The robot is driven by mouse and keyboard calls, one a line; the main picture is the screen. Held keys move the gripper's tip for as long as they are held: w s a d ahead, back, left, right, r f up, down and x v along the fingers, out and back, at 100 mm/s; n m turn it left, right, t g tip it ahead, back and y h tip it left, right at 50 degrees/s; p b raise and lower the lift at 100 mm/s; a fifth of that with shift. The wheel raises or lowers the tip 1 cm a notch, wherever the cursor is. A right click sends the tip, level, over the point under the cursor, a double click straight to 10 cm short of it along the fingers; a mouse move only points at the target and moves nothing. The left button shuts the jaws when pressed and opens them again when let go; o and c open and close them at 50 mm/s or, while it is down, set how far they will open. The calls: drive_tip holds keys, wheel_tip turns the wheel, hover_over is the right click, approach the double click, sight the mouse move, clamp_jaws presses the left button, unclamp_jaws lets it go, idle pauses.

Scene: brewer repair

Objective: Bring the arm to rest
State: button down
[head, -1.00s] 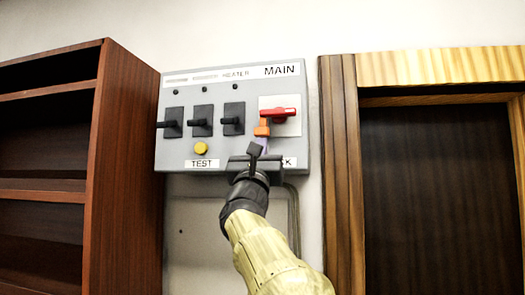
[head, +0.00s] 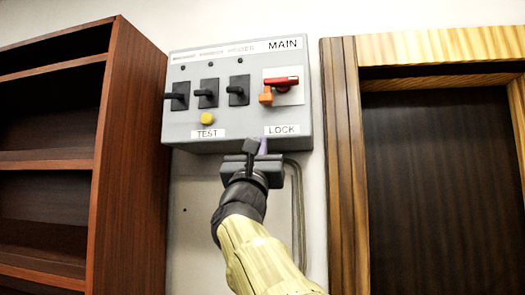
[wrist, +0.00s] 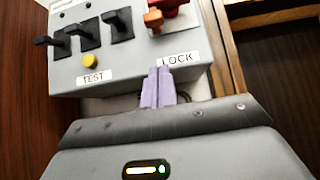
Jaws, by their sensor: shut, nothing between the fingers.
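My gripper (head: 254,150) is shut and empty, just below the lower edge of the grey switch panel (head: 222,138). In the wrist view its two purple fingers (wrist: 158,86) are pressed together, apart from anything else, in front of the panel's lower edge near the "LOCK" label (wrist: 178,59). The red main handle (head: 286,82) lies level on the panel's right side. An orange lock piece (head: 265,97) sits at the handle's left end; it also shows in the wrist view (wrist: 153,18).
Three black levers (head: 208,93) and a yellow button (head: 207,118) are on the panel. A brown shelf unit (head: 125,140) stands left. A wooden door frame (head: 345,160) and dark door (head: 440,180) are right. Conduit (head: 299,215) runs down the wall below the panel.

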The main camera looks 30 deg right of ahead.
drive_tip(key=shift+b+v, duration=0.4)
drive_tip(key=shift+v, duration=0.8)
